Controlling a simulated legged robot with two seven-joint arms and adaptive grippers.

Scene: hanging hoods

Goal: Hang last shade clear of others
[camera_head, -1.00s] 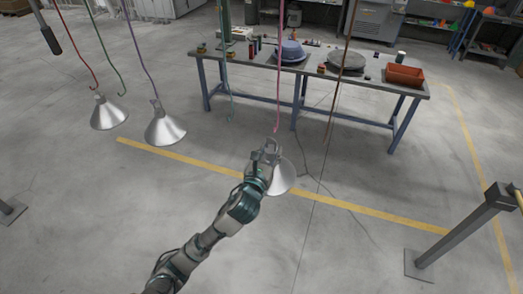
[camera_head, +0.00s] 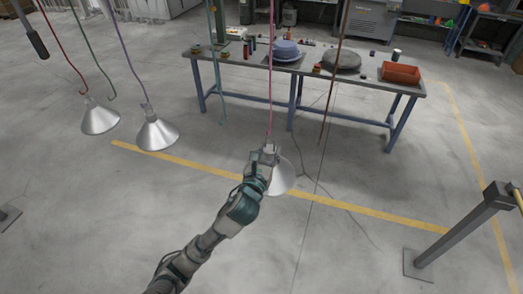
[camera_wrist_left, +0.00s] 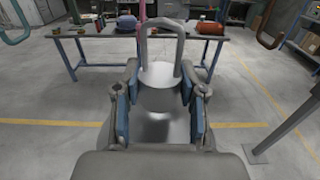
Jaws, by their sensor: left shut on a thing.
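My left gripper (camera_head: 264,158) is shut on a silver cone shade (camera_head: 283,178), which also shows between the fingers in the left wrist view (camera_wrist_left: 158,105). The shade's grey loop (camera_wrist_left: 161,28) stands up at its top. The pink cord (camera_head: 271,85) comes down to the top of this shade; in the wrist view its lower end (camera_wrist_left: 142,12) is at the loop's upper left. I cannot tell whether its hook passes through the loop. Two other shades hang at left, one on the red cord (camera_head: 100,117) and one on the purple cord (camera_head: 157,132). My right gripper is out of view.
The green hook (camera_head: 112,96), teal hook (camera_head: 222,120) and brown hook (camera_head: 322,138) hang empty. A workbench (camera_head: 300,72) with a blue bowl (camera_head: 285,48) and red bin (camera_head: 401,73) stands behind. A grey post (camera_head: 465,230) stands at right. The floor around the held shade is open.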

